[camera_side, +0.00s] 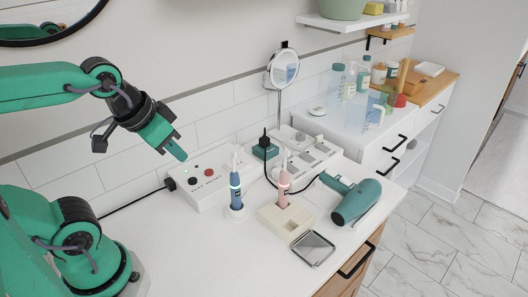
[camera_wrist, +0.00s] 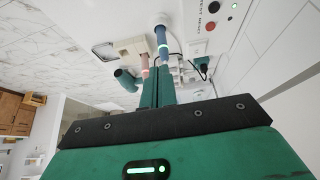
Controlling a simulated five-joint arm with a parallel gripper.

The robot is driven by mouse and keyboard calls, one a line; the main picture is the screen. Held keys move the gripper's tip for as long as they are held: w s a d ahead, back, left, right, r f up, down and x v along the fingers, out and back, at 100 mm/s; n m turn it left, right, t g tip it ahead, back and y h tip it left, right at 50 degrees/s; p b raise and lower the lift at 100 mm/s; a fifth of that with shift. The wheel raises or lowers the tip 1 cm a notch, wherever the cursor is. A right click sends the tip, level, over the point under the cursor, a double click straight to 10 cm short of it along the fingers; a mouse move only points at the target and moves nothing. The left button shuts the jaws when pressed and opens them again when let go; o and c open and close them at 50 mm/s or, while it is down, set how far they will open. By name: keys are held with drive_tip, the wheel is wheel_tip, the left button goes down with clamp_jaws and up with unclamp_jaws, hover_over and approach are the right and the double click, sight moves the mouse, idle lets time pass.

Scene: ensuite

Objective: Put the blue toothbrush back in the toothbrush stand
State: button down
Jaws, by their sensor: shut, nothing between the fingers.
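The blue toothbrush (camera_side: 235,190) stands upright on a small round white base (camera_side: 234,213) on the counter. In the wrist view the blue toothbrush (camera_wrist: 162,42) shows just beyond my fingertips. A pink toothbrush (camera_side: 283,189) stands upright in a cream block (camera_side: 293,222) to its right; I cannot tell which of these holders is the toothbrush stand. My gripper (camera_side: 180,156) is shut and empty. It hangs in the air above and to the left of the blue toothbrush, apart from it. Its shut fingers also show in the wrist view (camera_wrist: 157,90).
A white control box (camera_side: 208,184) with buttons stands behind the blue toothbrush. A green hair dryer (camera_side: 355,202) and a square mirror tray (camera_side: 313,248) lie to the right. A round mirror (camera_side: 284,68) rises at the back. The counter's front left (camera_side: 215,258) is clear.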

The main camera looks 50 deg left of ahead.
idle(0.4)
drive_tip(key=c, duration=1.5)
unclamp_jaws()
drive_tip(key=shift+w, duration=0.1)
drive_tip(key=shift+w+d+f+n+g, duration=0.1)
drive_tip(key=shift+w+f+n+g, duration=0.25)
drive_tip(key=shift+w+n+g, duration=1.2)
drive_tip(key=shift+w+d+f+n+g, duration=0.1)
drive_tip(key=shift+w+f+n+g, duration=0.25)
drive_tip(key=shift+w+n, duration=2.4)
drive_tip(key=shift+w+f+n+g, duration=0.35)
drive_tip(key=shift+w+n+g, duration=0.55)
drive_tip(key=shift+w+n, duration=1.2)
drive_tip(key=shift+w+f+m, duration=0.1)
drive_tip(key=shift+w+m, duration=0.3)
drive_tip(key=shift+f, duration=1.2)
